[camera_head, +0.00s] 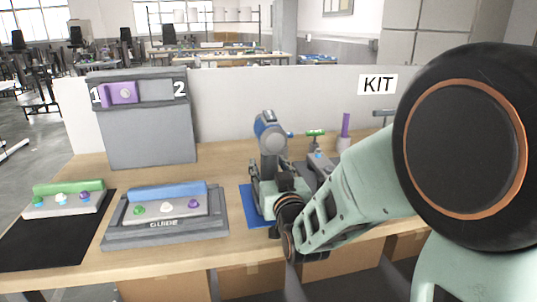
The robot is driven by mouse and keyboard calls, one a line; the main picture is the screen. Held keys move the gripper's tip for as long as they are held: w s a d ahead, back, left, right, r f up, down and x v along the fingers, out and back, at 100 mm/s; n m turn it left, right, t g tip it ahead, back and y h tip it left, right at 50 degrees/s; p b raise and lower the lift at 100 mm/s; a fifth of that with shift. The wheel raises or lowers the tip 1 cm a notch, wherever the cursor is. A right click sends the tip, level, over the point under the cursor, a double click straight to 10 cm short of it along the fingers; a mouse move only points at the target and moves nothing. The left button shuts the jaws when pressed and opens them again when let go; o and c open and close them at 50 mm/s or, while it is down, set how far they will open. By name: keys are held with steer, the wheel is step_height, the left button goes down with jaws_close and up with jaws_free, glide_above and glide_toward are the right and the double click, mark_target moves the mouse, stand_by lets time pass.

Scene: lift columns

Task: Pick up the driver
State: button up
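The driver (269,128), a grey and blue power tool, stands upright near the middle of the table, over a blue mat (250,203). My gripper (272,183) is at the lower part of the driver, in front of it and overlapping it in the picture. My wrist and fingers hide much of the driver's handle and base. I cannot tell whether the fingers touch the driver or are closed on it.
A guide block (165,231) and a black mat (42,245) with a green-topped block (68,190) lie left. A grey panel (150,140) marked 1 and 2 stands behind. Small tools, including a green-handled one (316,133), stand right of the driver. A low wall (225,100) closes the back.

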jaws_close()
steer(key=shift+r, duration=0.25)
steer(key=shift+w+r, duration=0.1)
